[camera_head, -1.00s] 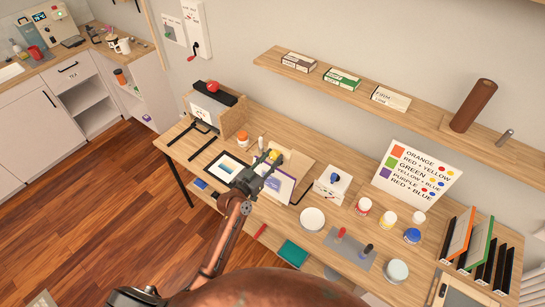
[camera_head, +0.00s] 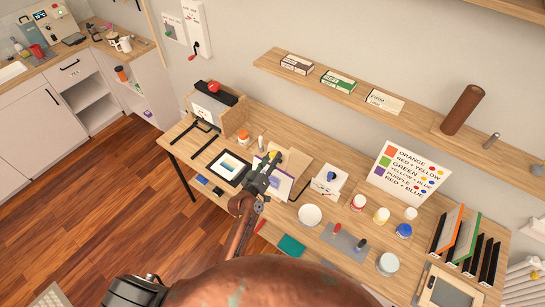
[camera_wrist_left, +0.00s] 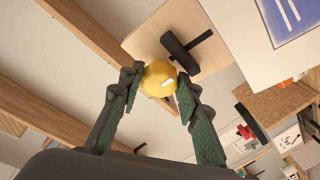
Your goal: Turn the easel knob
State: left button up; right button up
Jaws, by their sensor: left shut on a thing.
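The yellow easel knob (camera_head: 273,155) sits at the wooden easel (camera_head: 298,166) on the table; a white board with a purple-edged picture (camera_head: 280,186) leans by it. In the left wrist view the round knob (camera_wrist_left: 158,79) carries a small white mark and lies between the two dark fingers. My left gripper (camera_head: 270,163) is shut on the knob, with a fingertip at each side (camera_wrist_left: 161,76). The knob's far side is hidden. My right gripper is not in view.
A framed picture (camera_head: 229,167) lies left of the easel. A wall shelf (camera_head: 345,101) runs behind.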

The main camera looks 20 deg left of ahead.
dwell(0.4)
pick_arm(q)
jog(key=o, duration=1.2)
jog(key=shift+c, duration=0.2)
